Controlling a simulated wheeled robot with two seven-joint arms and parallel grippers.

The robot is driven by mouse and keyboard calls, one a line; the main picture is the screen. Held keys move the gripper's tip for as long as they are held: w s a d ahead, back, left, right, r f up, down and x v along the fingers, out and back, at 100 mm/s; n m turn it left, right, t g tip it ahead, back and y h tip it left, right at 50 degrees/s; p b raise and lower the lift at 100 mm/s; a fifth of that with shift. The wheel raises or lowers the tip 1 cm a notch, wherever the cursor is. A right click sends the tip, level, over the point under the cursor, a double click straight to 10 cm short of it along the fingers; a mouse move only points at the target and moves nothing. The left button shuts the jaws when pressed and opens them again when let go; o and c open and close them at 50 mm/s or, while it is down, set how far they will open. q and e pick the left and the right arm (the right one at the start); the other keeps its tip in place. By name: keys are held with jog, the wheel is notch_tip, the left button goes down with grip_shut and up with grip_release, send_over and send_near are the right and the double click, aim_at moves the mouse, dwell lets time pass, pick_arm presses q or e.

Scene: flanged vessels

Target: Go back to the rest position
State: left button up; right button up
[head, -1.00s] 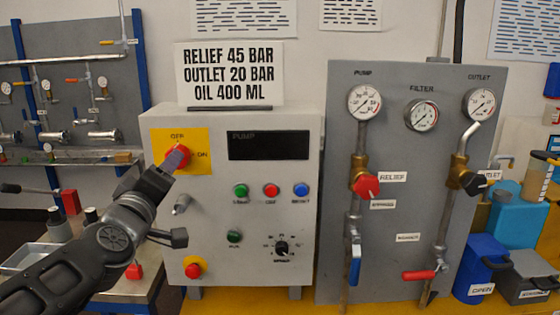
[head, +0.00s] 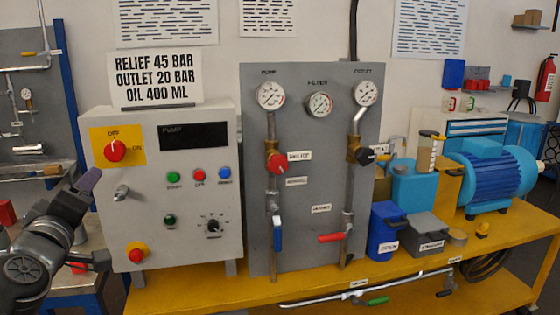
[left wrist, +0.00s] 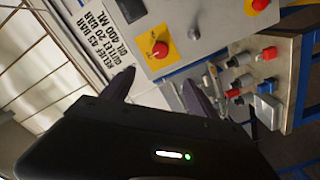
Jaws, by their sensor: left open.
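My left gripper (head: 92,222) is at the left edge of the head view, just left of the grey pump control box (head: 190,255). It is open and empty, apart from the box. Its two fingers also show in the left wrist view (left wrist: 160,88), with nothing between them. The red rotary switch (head: 115,151) on its yellow OFF/ON plate is uncovered in the head view, up and right of the gripper. The same switch shows in the left wrist view (left wrist: 160,50). My right gripper is in neither view.
A grey gauge panel (head: 310,255) with red and black valve knobs stands right of the box on a yellow bench (head: 420,300). Blue and grey bins (head: 385,225) and a blue motor (head: 490,180) stand further right. A metal side table (head: 75,290) is below my left arm.

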pick_arm(q)
jog(key=w+d+f+m+g+h+p, duration=0.1)
jog(key=w+d+f+m+g+h, duration=0.2)
jog(key=f, duration=0.8)
jog(key=w+d+f+m+g+h, duration=0.15)
jog(key=w+d+f, duration=0.25)
jog(key=f, duration=0.7)
jog(key=s+d+f+m+g+h+p, duration=0.1)
jog(key=d+f+m, duration=0.1)
jog(key=d+f, duration=0.5)
jog(key=s+d+f+m+g+h, duration=0.1)
jog(key=d+f+m+g, duration=0.15)
jog(key=f, duration=0.85)
jog(key=s+d+f+m+g+h+p, duration=0.1)
jog(key=s+d+f+g, duration=0.1)
jog(key=s+d+f, duration=0.3)
jog(key=s+d+f+m+g+h+p, duration=0.1)
jog(key=s+d+f+g, duration=0.2)
jog(key=s+d+f, duration=0.3)
jog(key=s+d+f+m+g+h+p, duration=0.1)
jog(key=s+d+f+g, duration=0.2)
jog(key=s+f, duration=0.7)
jog(key=s+d, duration=0.2)
jog(key=s, duration=0.3)
jog(key=shift+d+f, duration=0.3)
jog(key=shift+f, duration=0.1)
jog(key=shift+w+h, duration=0.1)
jog(key=shift+h, duration=0.15)
